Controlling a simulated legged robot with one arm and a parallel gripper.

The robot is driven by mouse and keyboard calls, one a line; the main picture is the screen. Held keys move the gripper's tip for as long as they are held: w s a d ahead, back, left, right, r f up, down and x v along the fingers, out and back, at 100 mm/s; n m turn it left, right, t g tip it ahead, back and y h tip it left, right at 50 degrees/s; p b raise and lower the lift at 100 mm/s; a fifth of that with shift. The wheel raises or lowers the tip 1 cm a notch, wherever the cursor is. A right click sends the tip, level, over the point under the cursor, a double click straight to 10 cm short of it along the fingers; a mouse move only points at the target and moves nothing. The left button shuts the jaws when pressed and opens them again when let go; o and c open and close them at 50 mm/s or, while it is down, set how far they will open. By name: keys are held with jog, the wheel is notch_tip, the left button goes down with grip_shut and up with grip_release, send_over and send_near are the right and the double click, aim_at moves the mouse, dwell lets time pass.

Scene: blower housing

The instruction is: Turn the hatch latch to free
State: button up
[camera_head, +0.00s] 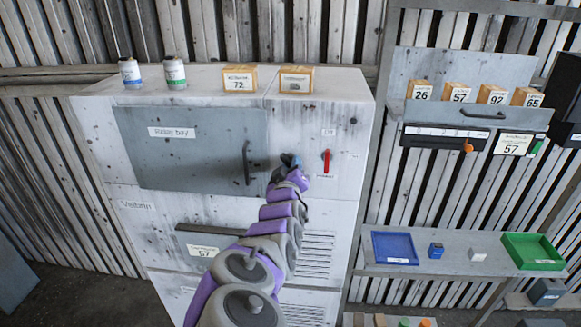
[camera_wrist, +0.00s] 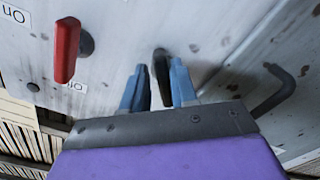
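The grey hatch (camera_head: 190,148) is closed on the front of the white cabinet (camera_head: 310,118), with a dark bar handle (camera_head: 246,163) near its right edge. My gripper (camera_head: 289,160) is just right of that handle, at the cabinet front. In the wrist view my gripper (camera_wrist: 158,68) has its two blue fingers apart. A small dark latch (camera_wrist: 162,80) shows between them, with a gap visible on each side. I cannot tell whether the fingers reach around it or stop short. In the head view the gripper hides the latch.
A red switch lever (camera_head: 326,161) is close to the right of my gripper; it also shows in the wrist view (camera_wrist: 66,50). The hatch handle (camera_wrist: 272,92) is on the other side there. Shelves with a blue tray (camera_head: 394,247) and a green tray (camera_head: 532,250) stand at right.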

jog(key=shift+a, duration=0.25)
grip_shut()
jog(key=shift+a+r, duration=0.1)
jog(key=shift+a, duration=0.1)
jog(key=shift+d, duration=0.15)
jog(key=shift+m+b, duration=0.3)
jog(key=shift+b, duration=0.2)
jog(key=m+b, duration=0.2)
jog(key=b, duration=0.1)
jog(key=shift+b, duration=0.4)
jog(key=shift+m+b, duration=1.7)
jog(key=shift+m, duration=0.8)
